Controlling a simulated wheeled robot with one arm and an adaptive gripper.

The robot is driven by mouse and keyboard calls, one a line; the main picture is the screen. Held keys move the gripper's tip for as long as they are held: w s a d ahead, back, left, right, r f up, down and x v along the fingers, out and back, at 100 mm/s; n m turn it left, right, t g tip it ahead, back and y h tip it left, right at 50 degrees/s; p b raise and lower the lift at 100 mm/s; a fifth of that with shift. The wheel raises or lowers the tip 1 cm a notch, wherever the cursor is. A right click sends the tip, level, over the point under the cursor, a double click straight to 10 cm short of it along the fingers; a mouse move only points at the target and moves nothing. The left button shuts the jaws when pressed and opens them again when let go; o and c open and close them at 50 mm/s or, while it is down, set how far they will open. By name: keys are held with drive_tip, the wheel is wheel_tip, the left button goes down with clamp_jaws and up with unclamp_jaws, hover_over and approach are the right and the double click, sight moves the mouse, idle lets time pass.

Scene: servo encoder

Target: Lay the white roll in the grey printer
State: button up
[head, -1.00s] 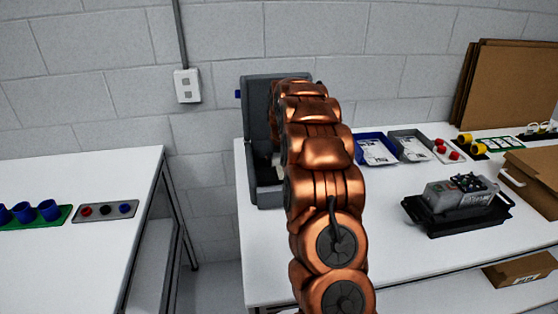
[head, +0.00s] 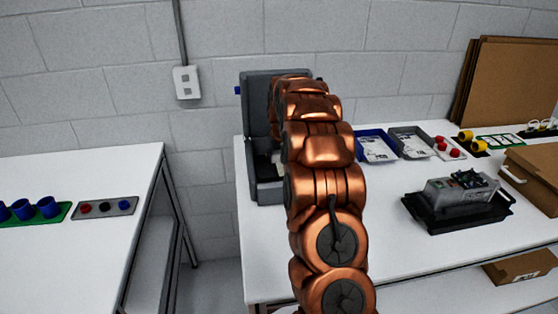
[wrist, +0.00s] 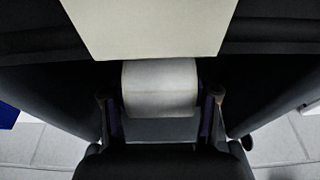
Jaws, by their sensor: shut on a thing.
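The grey printer (head: 259,110) stands at the left end of the right-hand table with its lid raised; my arm covers much of it. In the wrist view its dark grey walls (wrist: 45,85) surround the roll on both sides. The white roll (wrist: 160,85) lies crosswise between the two fingers of my gripper (wrist: 160,103), which is shut on it. A small pale patch beside my arm in the head view may be the roll. Whether the roll touches the printer's floor cannot be told.
A blue tray (head: 375,147) and a grey tray (head: 411,142) lie right of the printer. A black tray (head: 460,215) holding a grey device is farther right. Cardboard sheets (head: 505,85) lean on the wall. The table front is clear.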

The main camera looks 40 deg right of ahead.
drive_tip(key=o, duration=1.3)
drive_tip(key=shift+r, duration=0.15)
drive_tip(key=v, duration=1.1)
drive_tip(key=s+a+r+n+y, duration=0.1)
drive_tip(key=s+a+r+n, duration=0.1)
drive_tip(key=s+a, duration=0.7)
drive_tip(key=s+a+n+g, duration=0.1)
drive_tip(key=s+a+g, duration=0.1)
drive_tip(key=s+a, duration=0.85)
drive_tip(key=s+a+f, duration=0.2)
drive_tip(key=s+a, duration=0.1)
drive_tip(key=s, duration=0.5)
drive_tip(key=s+a+f+n+g, duration=0.1)
drive_tip(key=s+a, duration=0.3)
drive_tip(key=s, duration=0.4)
drive_tip(key=s+a+f+n+g, duration=0.1)
drive_tip(key=s+a+f, duration=0.1)
drive_tip(key=s, duration=0.6)
drive_tip(key=shift+a+f, duration=0.35)
drive_tip(key=shift+a, duration=0.5)
